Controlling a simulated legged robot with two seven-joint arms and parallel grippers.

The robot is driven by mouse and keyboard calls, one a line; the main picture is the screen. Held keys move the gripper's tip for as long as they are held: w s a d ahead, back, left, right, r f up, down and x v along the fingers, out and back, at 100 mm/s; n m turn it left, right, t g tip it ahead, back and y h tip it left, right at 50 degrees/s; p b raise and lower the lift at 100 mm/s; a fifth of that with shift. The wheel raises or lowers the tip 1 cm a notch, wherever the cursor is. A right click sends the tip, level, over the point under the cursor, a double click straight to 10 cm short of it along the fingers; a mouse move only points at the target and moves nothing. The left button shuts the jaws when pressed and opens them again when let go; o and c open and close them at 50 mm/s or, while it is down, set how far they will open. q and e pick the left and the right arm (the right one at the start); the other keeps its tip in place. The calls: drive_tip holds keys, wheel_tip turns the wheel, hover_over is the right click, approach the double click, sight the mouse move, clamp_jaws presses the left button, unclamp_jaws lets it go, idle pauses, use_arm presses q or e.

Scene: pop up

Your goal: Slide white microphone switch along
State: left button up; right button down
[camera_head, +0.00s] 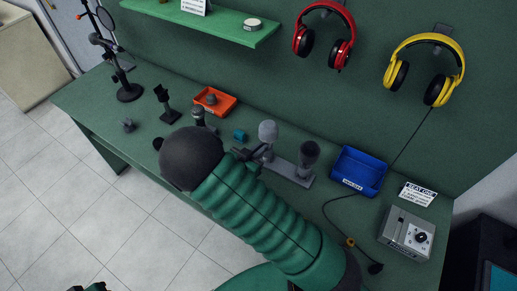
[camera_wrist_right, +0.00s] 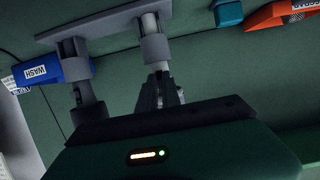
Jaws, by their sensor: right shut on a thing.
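A microphone with a pale grey-white head (camera_head: 267,130) stands upright in a grey two-place stand (camera_head: 301,179). A second microphone with a dark head (camera_head: 309,153) stands to its right in the same stand. My right gripper (camera_head: 247,155) reaches in from the left of the pale microphone and is shut at its handle. In the right wrist view its fingers (camera_wrist_right: 161,92) close at the handle, near a grey collar (camera_wrist_right: 154,47). The switch itself is too small or hidden to make out. Only a small green and black part of my left arm shows at the bottom edge.
A blue bin (camera_head: 346,179) lies right of the stand, with a grey control box (camera_head: 407,235) and a cable beyond. An orange tray (camera_head: 229,106), a small teal block (camera_head: 239,135) and several dark microphone parts lie left. Headphones hang on the wall.

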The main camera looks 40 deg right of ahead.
use_arm(q)
drive_tip(key=shift+s+d, duration=0.15)
use_arm(e)
drive_tip(key=shift+f, duration=0.2)
drive_tip(key=shift+a+f, duration=0.15)
drive_tip(key=shift+f, duration=0.1)
use_arm(q)
drive_tip(key=shift+a, duration=0.2)
use_arm(e)
drive_tip(key=c, duration=1.5)
unclamp_jaws()
drive_tip(key=shift+a, duration=0.1)
drive_tip(key=shift+r, duration=0.1)
